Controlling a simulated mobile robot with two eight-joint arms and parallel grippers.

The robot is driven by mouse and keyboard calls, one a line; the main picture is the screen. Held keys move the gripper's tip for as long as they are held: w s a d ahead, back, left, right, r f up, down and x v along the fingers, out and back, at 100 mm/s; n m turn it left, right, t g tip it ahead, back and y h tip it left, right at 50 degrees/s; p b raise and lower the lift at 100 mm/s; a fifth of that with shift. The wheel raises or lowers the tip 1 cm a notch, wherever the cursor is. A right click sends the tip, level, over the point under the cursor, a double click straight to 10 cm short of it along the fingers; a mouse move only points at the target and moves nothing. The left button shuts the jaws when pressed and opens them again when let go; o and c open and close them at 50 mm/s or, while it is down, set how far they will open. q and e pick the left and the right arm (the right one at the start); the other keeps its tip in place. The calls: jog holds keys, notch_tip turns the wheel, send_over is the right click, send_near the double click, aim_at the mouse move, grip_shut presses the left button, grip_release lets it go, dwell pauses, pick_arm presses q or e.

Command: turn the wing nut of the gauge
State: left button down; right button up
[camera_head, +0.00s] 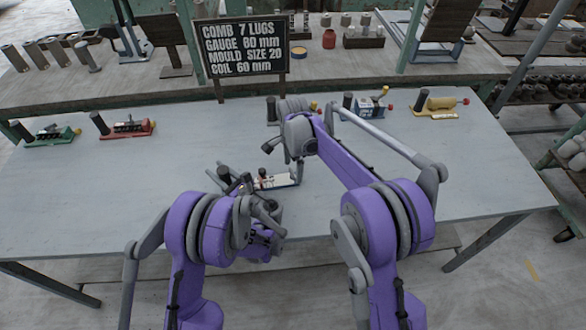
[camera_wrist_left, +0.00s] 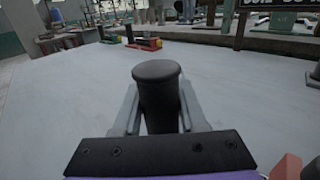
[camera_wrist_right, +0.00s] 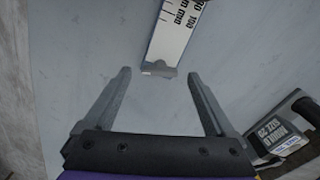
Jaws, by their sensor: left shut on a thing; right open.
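The gauge, with a white scale face (camera_head: 283,181), lies on the table between my arms. The end of its millimetre scale (camera_wrist_right: 172,35) shows at the top of the right wrist view. My left gripper (camera_head: 233,178) is at the gauge's left end, shut on an upright black handle (camera_wrist_left: 158,95). A small red part (camera_wrist_left: 287,167) shows at lower right in the left wrist view. My right gripper (camera_wrist_right: 158,95) is open and empty, pointing down over the table by the scale's end. I cannot make out the wing nut clearly.
A sign (camera_head: 246,49) reads gauge 80 mm. At the table's back stand a green tool (camera_head: 48,135), a red tool (camera_head: 128,128), a blue and white mould block (camera_head: 370,107) and a yellow-based roller tool (camera_head: 437,107). The table's left and right areas are clear.

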jog(key=shift+f, duration=0.5)
jog(key=c, duration=1.4)
